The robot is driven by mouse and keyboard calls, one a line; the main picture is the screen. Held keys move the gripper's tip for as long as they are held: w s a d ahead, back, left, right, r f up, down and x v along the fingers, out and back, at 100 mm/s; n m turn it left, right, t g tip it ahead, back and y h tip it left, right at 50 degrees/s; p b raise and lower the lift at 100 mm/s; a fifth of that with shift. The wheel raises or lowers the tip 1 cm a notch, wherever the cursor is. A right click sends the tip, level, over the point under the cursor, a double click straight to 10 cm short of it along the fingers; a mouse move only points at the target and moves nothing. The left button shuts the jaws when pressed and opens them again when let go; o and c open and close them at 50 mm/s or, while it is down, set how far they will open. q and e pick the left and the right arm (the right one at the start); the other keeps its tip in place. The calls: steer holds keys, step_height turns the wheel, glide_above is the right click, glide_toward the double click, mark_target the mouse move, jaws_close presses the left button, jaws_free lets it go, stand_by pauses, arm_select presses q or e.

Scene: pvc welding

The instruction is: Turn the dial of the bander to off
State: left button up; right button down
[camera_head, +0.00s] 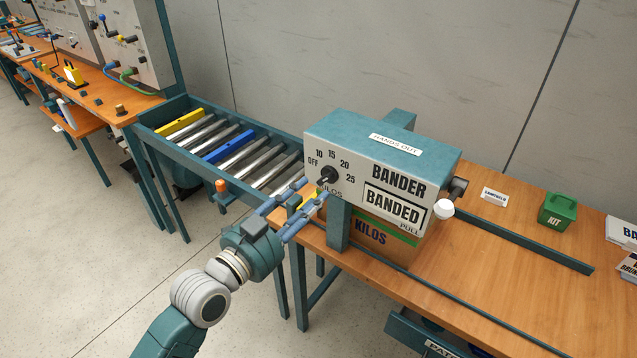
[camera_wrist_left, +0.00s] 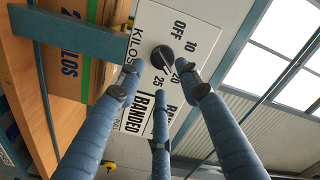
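The bander (camera_head: 400,165) is a box with a teal top and a pale front on the wooden bench. Its black dial (camera_head: 328,175) sits at the front's left, with OFF, 10, 15, 20 and 25 printed around it. In the left wrist view, the dial (camera_wrist_left: 163,58) has a pale mark that seems to point between 20 and 25. My left gripper (camera_head: 307,197) is just in front of and below the dial. Its three blue fingers (camera_wrist_left: 160,90) are spread, with the dial seen between their tips. No touch is visible. My right gripper is out of view.
A teal post (camera_head: 339,222) stands just right of my left fingers. A KILOS carton (camera_head: 372,235) is under the bander. A roller conveyor (camera_head: 225,150) with an orange button (camera_head: 221,186) lies left. A green kit box (camera_head: 558,210) stands right on the bench.

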mark_target(323, 183)
arm_select(q)
steer(key=x, duration=0.4)
steer(key=shift+p, duration=0.3)
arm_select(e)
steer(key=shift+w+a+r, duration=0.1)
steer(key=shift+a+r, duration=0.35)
arm_select(q)
steer(key=shift+a, duration=0.1)
jaws_close()
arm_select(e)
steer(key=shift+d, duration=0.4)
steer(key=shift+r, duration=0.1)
